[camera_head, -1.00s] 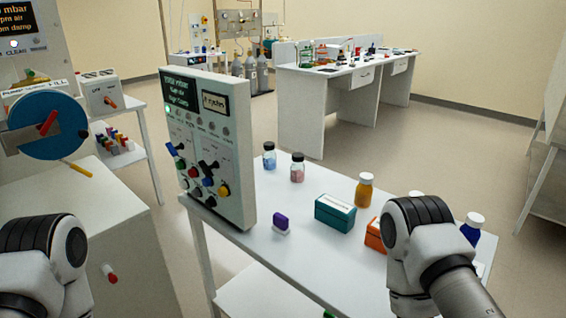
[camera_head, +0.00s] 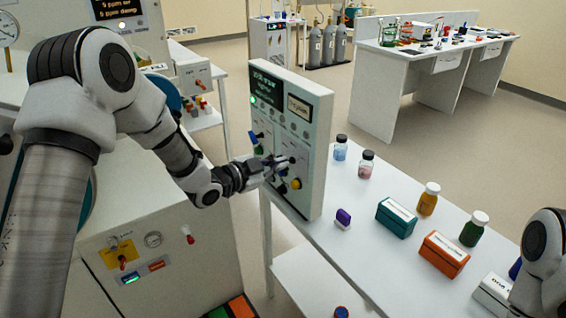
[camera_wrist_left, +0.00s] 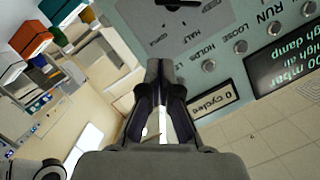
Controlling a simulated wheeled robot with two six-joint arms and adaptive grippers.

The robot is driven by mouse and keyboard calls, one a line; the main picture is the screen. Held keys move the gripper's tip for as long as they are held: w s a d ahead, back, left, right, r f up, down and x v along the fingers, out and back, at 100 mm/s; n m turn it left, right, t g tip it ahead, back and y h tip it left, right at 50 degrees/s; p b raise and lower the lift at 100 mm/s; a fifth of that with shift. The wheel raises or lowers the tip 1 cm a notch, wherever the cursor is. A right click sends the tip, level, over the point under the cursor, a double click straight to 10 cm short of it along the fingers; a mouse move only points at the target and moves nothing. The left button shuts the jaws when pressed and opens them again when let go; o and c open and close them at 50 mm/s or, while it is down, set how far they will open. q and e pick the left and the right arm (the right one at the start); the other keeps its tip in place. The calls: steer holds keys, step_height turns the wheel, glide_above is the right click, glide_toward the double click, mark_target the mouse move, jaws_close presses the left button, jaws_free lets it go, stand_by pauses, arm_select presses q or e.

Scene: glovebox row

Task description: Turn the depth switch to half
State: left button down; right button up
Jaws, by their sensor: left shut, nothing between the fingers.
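The upright control panel (camera_head: 312,135) stands at the left end of the white table. My left gripper (camera_head: 276,164) is shut and empty at the panel's front, among its lower knobs, partly covering them. In the left wrist view the panel (camera_wrist_left: 222,62) appears upside down. A dark switch knob (camera_wrist_left: 180,4), partly cut off by the top edge, has the word HALF printed near it; its exact setting cannot be read. My left gripper's fingertips (camera_wrist_left: 165,66) look closed together below the knob in that picture, apart from it. My right gripper is out of view.
A yellow knob (camera_head: 296,184) and a green knob (camera_head: 258,149) sit close to my left gripper. The white table (camera_head: 375,255) holds a purple item (camera_head: 343,217), a teal box (camera_head: 396,217), an orange box (camera_head: 444,253) and several bottles.

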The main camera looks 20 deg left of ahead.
arm_select(q)
steer(key=p+x, duration=0.1)
steer(key=x, duration=0.2)
steer(key=shift+w, duration=0.2)
steer(key=a+f, duration=0.1)
steer(key=w+a+f+p, duration=0.1)
steer(key=f, duration=0.1)
steer(key=shift+w+f, duration=0.1)
steer(key=shift+f, duration=0.1)
steer(key=shift+d, duration=0.1)
